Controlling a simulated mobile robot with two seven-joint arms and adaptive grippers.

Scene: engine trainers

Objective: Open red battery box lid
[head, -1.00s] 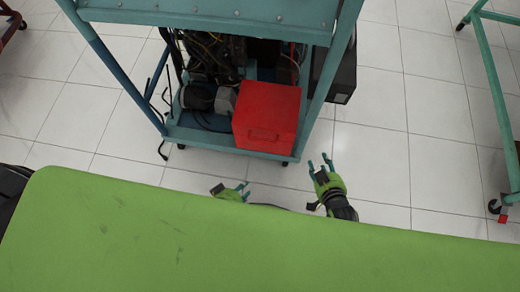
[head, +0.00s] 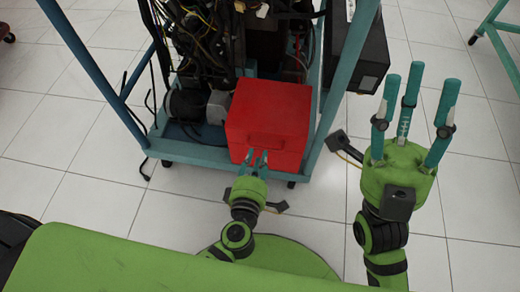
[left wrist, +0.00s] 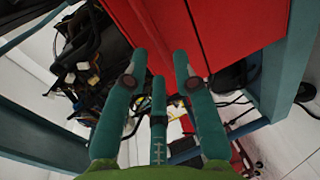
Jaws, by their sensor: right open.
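The red battery box (head: 268,108) sits on the lower shelf of the teal stand, its lid down and a handle (head: 265,140) on its front face. My left gripper (head: 256,160) is at the lower front of the box, below the handle. In the left wrist view its fingers (left wrist: 159,62) are partly drawn in but apart, with nothing seen between them; the red box (left wrist: 238,28) fills the top of that view. I cannot tell whether the fingertips touch the box. My right gripper (head: 414,85) is open and empty, raised to the right of the box.
The teal stand (head: 90,75) frames the box, with posts on both sides. Wires and engine parts (head: 205,45) lie behind and left of it. A black case (head: 357,50) is at its right. White tiled floor (head: 95,200) is open in front.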

